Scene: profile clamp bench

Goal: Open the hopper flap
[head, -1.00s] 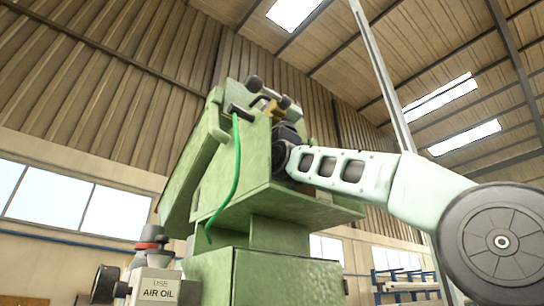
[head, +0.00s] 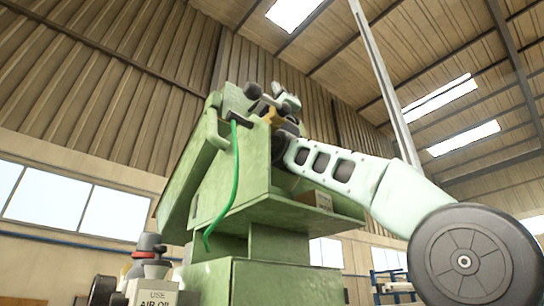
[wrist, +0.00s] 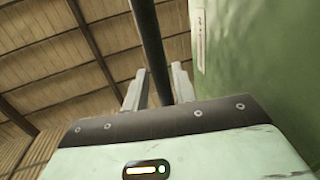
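The hopper (head: 245,165) is the tall green metal housing in the middle of the head view. I cannot tell for sure which panel is its flap. My gripper (wrist: 158,68) is at the upper right of the housing, partly hidden among dark parts in the head view. In the wrist view its two pale fingers stand apart, with a dark bar (wrist: 149,30) running between them. I see no clear contact between fingers and bar. A green wall (wrist: 245,60) with a white label is close on the right.
A green hose (head: 236,175) hangs down the front of the housing. A box with an air oil sign (head: 157,297) and a grey fitting with a red ring (head: 147,254) stand at lower left. A blue rack (head: 392,285) is at the back right.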

